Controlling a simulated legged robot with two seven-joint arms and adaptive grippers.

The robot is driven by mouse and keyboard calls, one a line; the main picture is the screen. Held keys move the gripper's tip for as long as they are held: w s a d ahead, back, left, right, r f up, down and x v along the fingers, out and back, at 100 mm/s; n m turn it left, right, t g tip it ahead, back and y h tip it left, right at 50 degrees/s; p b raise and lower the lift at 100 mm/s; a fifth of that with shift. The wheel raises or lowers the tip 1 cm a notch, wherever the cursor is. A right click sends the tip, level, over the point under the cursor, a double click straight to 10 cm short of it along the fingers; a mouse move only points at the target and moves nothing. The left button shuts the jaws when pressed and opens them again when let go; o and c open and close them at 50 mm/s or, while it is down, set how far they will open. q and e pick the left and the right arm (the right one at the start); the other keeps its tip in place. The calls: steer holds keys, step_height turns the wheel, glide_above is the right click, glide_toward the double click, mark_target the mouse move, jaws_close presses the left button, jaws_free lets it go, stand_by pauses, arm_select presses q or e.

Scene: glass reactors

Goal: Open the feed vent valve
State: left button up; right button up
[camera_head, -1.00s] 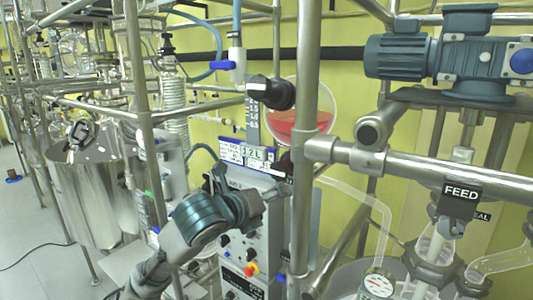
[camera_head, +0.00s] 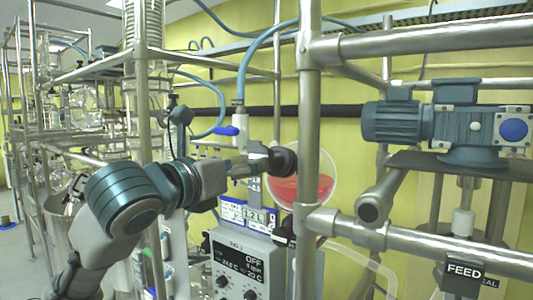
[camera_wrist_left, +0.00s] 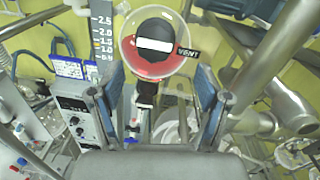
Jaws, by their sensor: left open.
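A black round knob (camera_head: 283,162) sits in front of a round glass vessel with red liquid (camera_head: 314,190). In the left wrist view the knob (camera_wrist_left: 153,38) is seen end-on with a white band across it, and a black VENT label (camera_wrist_left: 188,52) is beside it. My left gripper (camera_head: 248,165) points at the knob from the left in the head view. In the wrist view its two blue-grey fingers (camera_wrist_left: 163,90) are spread apart, with the knob beyond and above the gap. I cannot tell if they touch it. My right gripper is not in view.
A steel upright post (camera_head: 309,110) stands just right of the knob. A control box (camera_head: 248,265) is below. A blue motor (camera_head: 440,125) and a FEED label (camera_head: 465,270) are at the right.

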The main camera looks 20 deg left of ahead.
arm_select(q)
steer(key=p+x, duration=0.1)
steer(key=x, duration=0.2)
steer(key=a+p+x, duration=0.1)
steer(key=x, duration=0.3)
steer(key=shift+w+a, duration=0.2)
steer(key=shift+w+d, duration=0.15)
steer(key=shift+w, duration=0.15)
steer(key=shift+d, duration=0.35)
steer(key=shift+s+d, duration=0.1)
steer(key=shift+c, duration=1)
steer(key=c, duration=0.8)
steer(key=shift+c, duration=0.8)
